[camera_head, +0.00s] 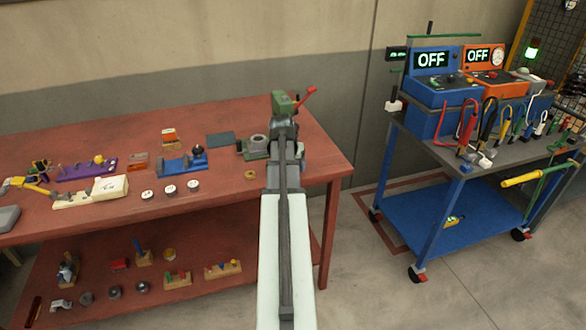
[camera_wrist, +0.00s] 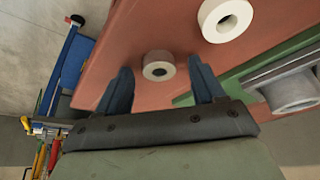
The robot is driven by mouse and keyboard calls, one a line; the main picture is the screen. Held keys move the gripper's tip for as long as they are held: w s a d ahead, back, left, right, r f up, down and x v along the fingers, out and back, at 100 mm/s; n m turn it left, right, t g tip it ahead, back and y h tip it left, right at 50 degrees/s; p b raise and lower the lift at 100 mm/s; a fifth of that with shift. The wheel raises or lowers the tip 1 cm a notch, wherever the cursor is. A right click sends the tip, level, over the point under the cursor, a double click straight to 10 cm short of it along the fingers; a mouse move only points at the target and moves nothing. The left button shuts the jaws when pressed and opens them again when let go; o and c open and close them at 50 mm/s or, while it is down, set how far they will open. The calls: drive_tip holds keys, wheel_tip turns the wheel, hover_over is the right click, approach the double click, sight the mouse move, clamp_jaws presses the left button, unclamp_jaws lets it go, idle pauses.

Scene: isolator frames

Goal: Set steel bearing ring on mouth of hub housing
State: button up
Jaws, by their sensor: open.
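The small steel bearing ring (camera_wrist: 157,56) lies on the red table in the wrist view, its dark bore showing. It appears between the fingertips of my gripper (camera_wrist: 160,65), with gaps on both sides. My gripper is open and empty; how far it is above the ring is hard to tell. The grey hub housing (camera_wrist: 295,104) stands on a green base at the right of that view, partly cut off. In the head view the hub housing (camera_head: 258,147) stands just left of my arm, which hides the ring and my fingertips.
A larger pale ring (camera_wrist: 242,12) lies near the bearing ring. A green device with a red lever (camera_head: 307,97) shows beyond my arm. Blue (camera_head: 183,166) and purple (camera_head: 86,172) fixtures stand to the left. A cart (camera_head: 465,165) stands right of the table.

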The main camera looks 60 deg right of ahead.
drive_tip(key=shift+c, duration=0.5)
drive_tip(key=c, duration=1.1)
wheel_tip(320, 180, up, 9)
drive_tip(key=w+d+r+m, duration=0.1)
drive_tip(key=w+m, duration=0.1)
drive_tip(key=w, duration=0.3)
drive_tip(key=w+d+r+m+g, duration=0.1)
drive_tip(key=w+r, duration=0.1)
drive_tip(key=w, duration=0.4)
drive_tip(key=w+d+r+m+g, duration=0.1)
drive_tip(key=w+d+m, duration=0.1)
drive_tip(key=w, duration=0.4)
drive_tip(key=shift+r+m, duration=0.3)
drive_tip(key=shift+r, duration=0.05)
